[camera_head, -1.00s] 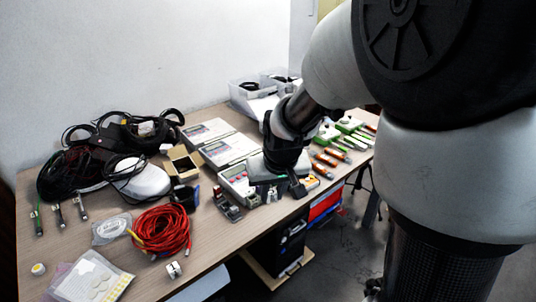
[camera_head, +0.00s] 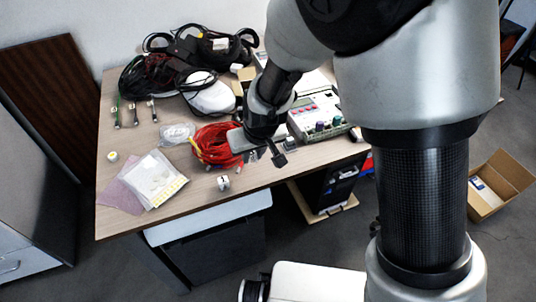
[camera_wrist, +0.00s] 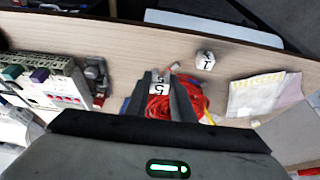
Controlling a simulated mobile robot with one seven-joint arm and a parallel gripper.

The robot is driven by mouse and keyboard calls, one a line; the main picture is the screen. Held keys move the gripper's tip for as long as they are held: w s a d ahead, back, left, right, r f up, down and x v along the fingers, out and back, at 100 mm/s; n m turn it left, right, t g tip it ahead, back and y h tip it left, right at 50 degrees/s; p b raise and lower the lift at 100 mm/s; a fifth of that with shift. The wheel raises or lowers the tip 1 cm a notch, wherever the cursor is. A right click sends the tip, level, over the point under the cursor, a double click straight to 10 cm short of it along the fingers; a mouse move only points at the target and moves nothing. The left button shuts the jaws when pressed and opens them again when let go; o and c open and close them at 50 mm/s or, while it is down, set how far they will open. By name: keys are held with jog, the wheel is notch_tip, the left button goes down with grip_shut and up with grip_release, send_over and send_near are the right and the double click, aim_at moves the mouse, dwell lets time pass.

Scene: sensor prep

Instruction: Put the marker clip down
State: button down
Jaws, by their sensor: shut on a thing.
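My gripper (camera_wrist: 172,98) is shut on a white marker clip (camera_wrist: 158,89) with a black "5" on it. The clip sits between the two dark fingers in the wrist view, in front of the red cable coil (camera_wrist: 190,92). In the head view my gripper (camera_head: 262,150) is over the table beside the coil (camera_head: 212,147), and the held clip is hard to make out there. A second white marker clip (camera_wrist: 205,60) with a "1" stands on the table near the front edge. It also shows in the head view (camera_head: 223,183).
A measuring device (camera_head: 318,115) with knobs is right of my gripper. Plastic bags with papers (camera_head: 155,178) lie at the table's front left. Black cables and headgear (camera_head: 190,50) fill the back. Bare tabletop (camera_head: 190,205) shows along the front edge.

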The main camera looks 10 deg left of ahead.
notch_tip(320, 180, down, 8)
jog(key=shift+r+b, duration=0.25)
jog(key=shift+b, duration=0.55)
jog(key=shift+f, duration=0.2)
jog(key=c, duration=1.5)
grip_release()
jog(key=shift+c, duration=0.2)
